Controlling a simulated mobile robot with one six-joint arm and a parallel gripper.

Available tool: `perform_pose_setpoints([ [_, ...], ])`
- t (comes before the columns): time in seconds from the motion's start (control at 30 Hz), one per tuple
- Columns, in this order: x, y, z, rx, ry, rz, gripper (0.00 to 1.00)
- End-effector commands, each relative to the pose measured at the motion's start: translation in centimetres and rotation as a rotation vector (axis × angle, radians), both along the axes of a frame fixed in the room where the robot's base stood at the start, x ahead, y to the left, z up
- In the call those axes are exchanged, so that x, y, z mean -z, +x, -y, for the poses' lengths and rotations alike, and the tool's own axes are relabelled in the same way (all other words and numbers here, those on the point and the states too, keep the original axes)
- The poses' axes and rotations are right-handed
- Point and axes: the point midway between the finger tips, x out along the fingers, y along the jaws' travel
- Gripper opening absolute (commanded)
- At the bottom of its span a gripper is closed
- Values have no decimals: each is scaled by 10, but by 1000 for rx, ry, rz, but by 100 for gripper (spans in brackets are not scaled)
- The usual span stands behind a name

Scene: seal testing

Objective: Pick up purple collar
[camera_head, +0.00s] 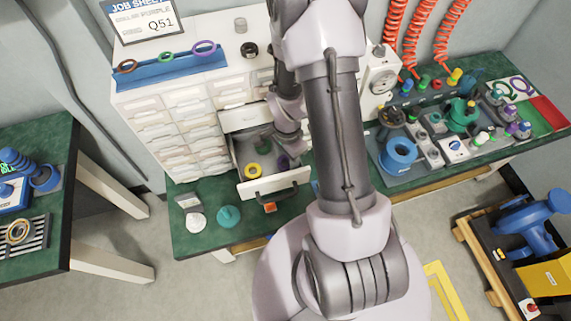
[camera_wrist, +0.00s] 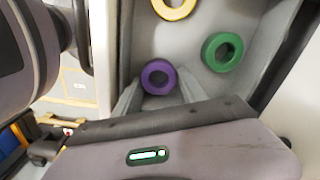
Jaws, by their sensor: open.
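The purple collar (camera_wrist: 158,64) is a thick ring lying in the open drawer (camera_head: 246,185). In the head view the collar (camera_head: 283,162) is partly hidden behind my wrist. My gripper (camera_wrist: 159,80) is open, with its two grey fingers reaching into the drawer on either side of the purple collar. The collar appears between the fingertips. I cannot tell whether the fingers touch it or how far above the drawer floor they are.
A yellow ring (camera_wrist: 174,8) and a green ring (camera_wrist: 222,52) lie in the same drawer, the green one close to the right finger. The drawer walls surround my gripper. The white drawer cabinet (camera_head: 185,100) stands behind. A blue rack (camera_head: 170,67) with several rings is on top.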

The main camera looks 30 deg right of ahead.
Motion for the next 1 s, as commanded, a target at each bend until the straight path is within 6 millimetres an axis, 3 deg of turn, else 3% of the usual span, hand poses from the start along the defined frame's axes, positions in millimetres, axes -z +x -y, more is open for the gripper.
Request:
perform_pose_setpoints([
  [0.07, -2, 0, 0, 0, 0, 0, 48],
  [0.3, -2, 0, 0, 0, 0, 0, 1],
  [0.6, -6, 0, 0, 0, 0, 1, 0],
  [0.9, -83, 1, 1, 0, -2, 2, 0],
  [1.0, -97, 2, 0, -10, -2, 1, 0],
])
